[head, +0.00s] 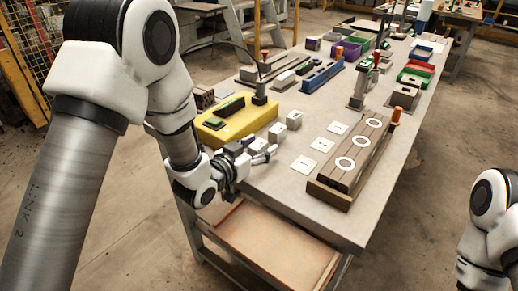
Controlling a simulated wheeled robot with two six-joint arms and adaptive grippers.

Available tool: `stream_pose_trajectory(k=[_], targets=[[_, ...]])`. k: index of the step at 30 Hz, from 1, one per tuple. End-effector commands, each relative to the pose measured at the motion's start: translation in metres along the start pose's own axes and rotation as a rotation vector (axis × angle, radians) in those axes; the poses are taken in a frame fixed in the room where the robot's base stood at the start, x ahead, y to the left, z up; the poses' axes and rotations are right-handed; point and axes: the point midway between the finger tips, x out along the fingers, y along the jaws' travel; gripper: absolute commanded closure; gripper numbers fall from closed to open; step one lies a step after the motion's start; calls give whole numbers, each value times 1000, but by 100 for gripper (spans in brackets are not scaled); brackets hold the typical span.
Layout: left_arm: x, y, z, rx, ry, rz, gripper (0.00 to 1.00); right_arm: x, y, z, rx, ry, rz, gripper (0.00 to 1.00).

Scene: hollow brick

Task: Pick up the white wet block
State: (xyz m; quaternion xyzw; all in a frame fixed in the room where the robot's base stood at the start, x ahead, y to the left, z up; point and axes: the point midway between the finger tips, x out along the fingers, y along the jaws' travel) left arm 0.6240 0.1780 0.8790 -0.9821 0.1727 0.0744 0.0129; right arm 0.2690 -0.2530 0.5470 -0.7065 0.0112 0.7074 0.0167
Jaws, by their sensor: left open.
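Several small pale blocks stand in a row on the grey table, including a far block (294,119) and a middle block (277,132). The nearest one is partly hidden by my left gripper. I cannot tell from their look which is wet. My left gripper (268,156) is open and low over the table's near left edge, beside the near end of the row. I cannot tell whether it touches a block. My right arm shows at the lower right, but its gripper is out of view.
A yellow case (237,123) lies left of the blocks. White square cards (322,144) lie right of them, then a wooden board (350,162) with white rings. A blue tray (322,76) and other bins stand farther back. Bare table (285,188) shows near the front.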

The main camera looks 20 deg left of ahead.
Motion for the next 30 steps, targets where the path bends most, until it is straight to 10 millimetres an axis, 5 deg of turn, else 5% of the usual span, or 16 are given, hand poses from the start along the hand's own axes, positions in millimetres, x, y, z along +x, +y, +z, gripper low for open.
stream_pose_trajectory(k=[4,9,22,30], targets=[[0,0,0,0,0,0,43,0,0,0,0,0,0,60],[-1,0,0,0,0,0,99,0,0,0,0,0,0,60],[-1,0,-4,1,0,0,99,-1,0,0,0,0,0,60],[-6,0,-37,2,4,0,99,-5,0,0,0,0,0,60]])
